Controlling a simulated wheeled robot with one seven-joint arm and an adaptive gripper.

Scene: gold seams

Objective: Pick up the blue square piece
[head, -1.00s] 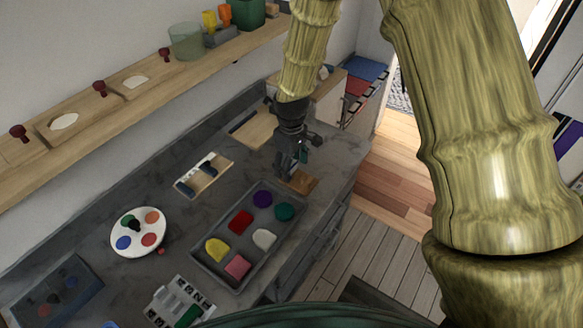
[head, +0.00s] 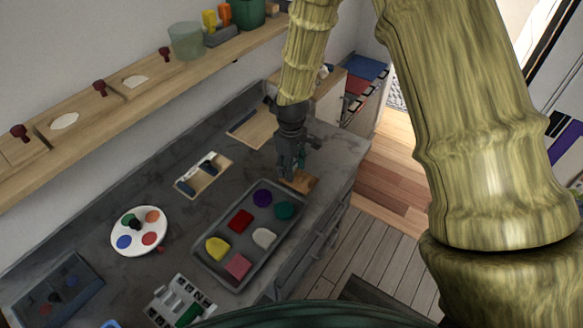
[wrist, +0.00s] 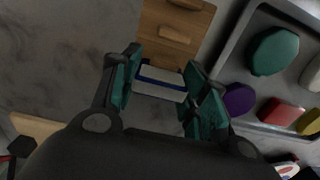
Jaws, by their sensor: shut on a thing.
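My gripper (head: 289,175) hangs at the right end of the grey counter, just beside a small wooden block (head: 302,183). In the wrist view, my gripper (wrist: 163,98) has its green-padded fingers on both sides of a thin flat piece with a pale face and a blue edge, which I take for the blue square piece (wrist: 160,83). The fingers are shut on it. The piece is close to the slotted wooden block (wrist: 175,32); I cannot tell whether they touch. In the head view the piece is hidden by the gripper.
A grey tray (head: 264,217) with several coloured pieces lies close to the gripper. A round paint palette (head: 139,246), a wooden board with dark clips (head: 204,176) and a dark box (head: 62,292) stand farther left. A wooden shelf (head: 140,98) runs along the wall.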

